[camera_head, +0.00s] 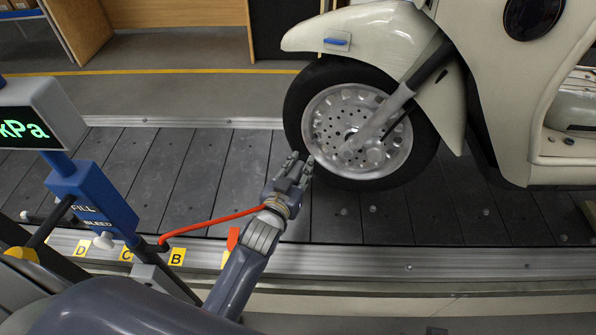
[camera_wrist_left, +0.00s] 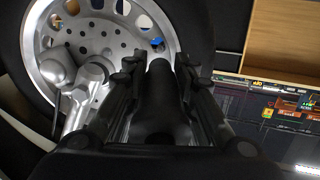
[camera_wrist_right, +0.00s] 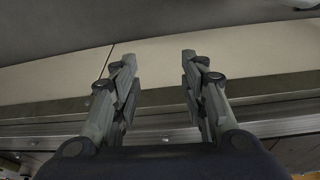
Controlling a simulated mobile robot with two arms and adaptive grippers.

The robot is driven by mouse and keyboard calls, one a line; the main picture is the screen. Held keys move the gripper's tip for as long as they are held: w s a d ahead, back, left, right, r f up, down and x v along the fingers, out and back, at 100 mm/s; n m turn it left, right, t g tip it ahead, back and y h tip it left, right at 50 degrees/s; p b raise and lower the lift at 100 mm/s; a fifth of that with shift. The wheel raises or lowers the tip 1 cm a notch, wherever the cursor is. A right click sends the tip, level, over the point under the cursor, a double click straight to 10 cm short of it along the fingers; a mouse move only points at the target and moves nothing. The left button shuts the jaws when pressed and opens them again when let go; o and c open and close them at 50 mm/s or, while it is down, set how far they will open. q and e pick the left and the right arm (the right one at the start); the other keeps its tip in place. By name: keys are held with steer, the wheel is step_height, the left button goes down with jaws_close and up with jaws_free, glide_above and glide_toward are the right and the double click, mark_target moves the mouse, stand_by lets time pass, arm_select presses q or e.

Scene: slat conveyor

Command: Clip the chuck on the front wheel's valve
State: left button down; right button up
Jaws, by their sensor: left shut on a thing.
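The front wheel (camera_head: 357,128) has a dark tyre and a silver rim with round holes; it also fills the upper left of the left wrist view (camera_wrist_left: 85,45). I cannot make out its valve for certain. My left gripper (camera_head: 296,168) is at the tyre's lower left edge in the head view. It is shut on the dark cylindrical chuck (camera_wrist_left: 158,105), which points towards the wheel. I cannot tell whether the chuck touches the wheel. A red-orange hose (camera_head: 205,222) runs to this gripper. My right gripper (camera_wrist_right: 157,75) is open and empty, seen only in its wrist view.
The cream scooter (camera_head: 490,80) stands on the dark slat conveyor (camera_head: 195,180). The kPa inflator post (camera_head: 90,195), marked FILL and BLEED, stands at left. Yellow letter labels (camera_head: 177,256) lie along the conveyor's near rail.

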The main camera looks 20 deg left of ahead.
mark_target(304, 159)
arm_select(q)
steer(key=shift+w+f+b, duration=0.2)
steer(key=shift+w+b, duration=0.45)
steer(key=shift+w, duration=0.95)
steer(key=shift+w+d+f, duration=0.1)
steer(key=shift+w+f, duration=0.1)
steer(key=shift+w, duration=0.95)
arm_select(e)
steer(key=v, duration=0.6)
steer(key=shift+w+r, duration=0.2)
steer(key=shift+r, duration=0.15)
steer(key=shift+d, duration=0.1)
arm_select(q)
steer(key=shift+w+f+b, duration=0.15)
steer(key=shift+w+b, duration=0.3)
steer(key=shift+w, duration=0.3)
steer(key=c, duration=1.2)
jaws_free()
steer(key=shift+c, duration=0.2)
arm_select(e)
steer(key=shift+s, duration=0.1)
arm_select(q)
steer(key=shift+s, duration=0.2)
steer(key=s, duration=0.3)
steer(key=s+r, duration=0.1)
steer(key=s, duration=0.3)
steer(key=s+r, duration=0.1)
steer(key=s, duration=0.3)
steer(key=shift+s, duration=0.2)
